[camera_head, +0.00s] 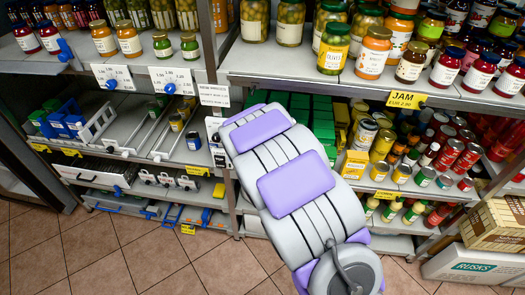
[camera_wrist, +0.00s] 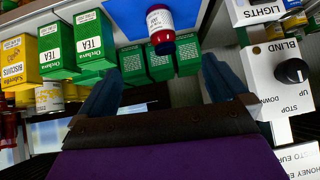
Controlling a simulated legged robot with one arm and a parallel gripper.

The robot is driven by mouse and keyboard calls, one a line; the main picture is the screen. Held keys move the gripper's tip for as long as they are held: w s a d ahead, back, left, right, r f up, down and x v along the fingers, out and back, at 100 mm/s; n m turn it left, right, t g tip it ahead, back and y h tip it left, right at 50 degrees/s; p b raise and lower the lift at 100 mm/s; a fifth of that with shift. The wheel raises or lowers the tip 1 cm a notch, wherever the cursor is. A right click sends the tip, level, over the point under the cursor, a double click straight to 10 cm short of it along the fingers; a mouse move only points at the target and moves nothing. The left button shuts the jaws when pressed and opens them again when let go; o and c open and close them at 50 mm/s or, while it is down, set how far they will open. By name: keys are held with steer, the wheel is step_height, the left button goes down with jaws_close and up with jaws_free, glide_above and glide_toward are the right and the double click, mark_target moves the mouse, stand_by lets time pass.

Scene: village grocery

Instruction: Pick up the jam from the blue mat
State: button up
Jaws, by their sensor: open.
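In the wrist view, a small jar of dark red jam (camera_wrist: 160,30) with a white label stands near the top middle, beyond my fingertips. The jar is apart from both fingers, ahead of the gap. In the head view, my arm covers the middle of the shelving and hides the gripper; I cannot make out this jar or the mat there.
A panel with a black knob (camera_wrist: 291,71) is close on the right. Other jars fill the upper shelf (camera_head: 285,65) above a yellow JAM tag (camera_head: 405,99).

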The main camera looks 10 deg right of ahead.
steer(key=w+d+f+t+h, duration=0.2)
steer(key=w+d+f+t, duration=0.15)
steer(key=w+f, duration=0.45)
steer(key=s+a+f+t+h, duration=0.1)
steer(key=s+a+f+t, duration=0.35)
steer(key=f, duration=0.45)
steer(key=shift+h, duration=0.3)
steer(key=b+x, duration=0.4)
steer(key=x, duration=0.4)
steer(key=shift+w+f, duration=0.1)
steer(key=shift+w, duration=0.1)
steer(key=x, duration=0.3)
steer(key=shift+s+d+b, duration=0.1)
steer(key=shift+d+b, duration=0.2)
steer(key=shift+d, duration=0.05)
steer(key=shift+w+d, duration=0.35)
steer(key=shift+d, duration=0.05)
steer(key=w+b, duration=0.1)
steer(key=w, duration=0.2)
steer(key=shift+f+b, duration=0.2)
steer(key=shift+b, duration=0.2)
steer(key=shift+w+r, duration=0.1)
steer(key=shift+w, duration=0.45)
steer(key=shift+w+d, duration=0.15)
steer(key=shift+d, duration=0.3)
steer(key=shift+a, duration=0.2)
steer(key=c, duration=1.5)
steer(key=shift+o, duration=0.2)
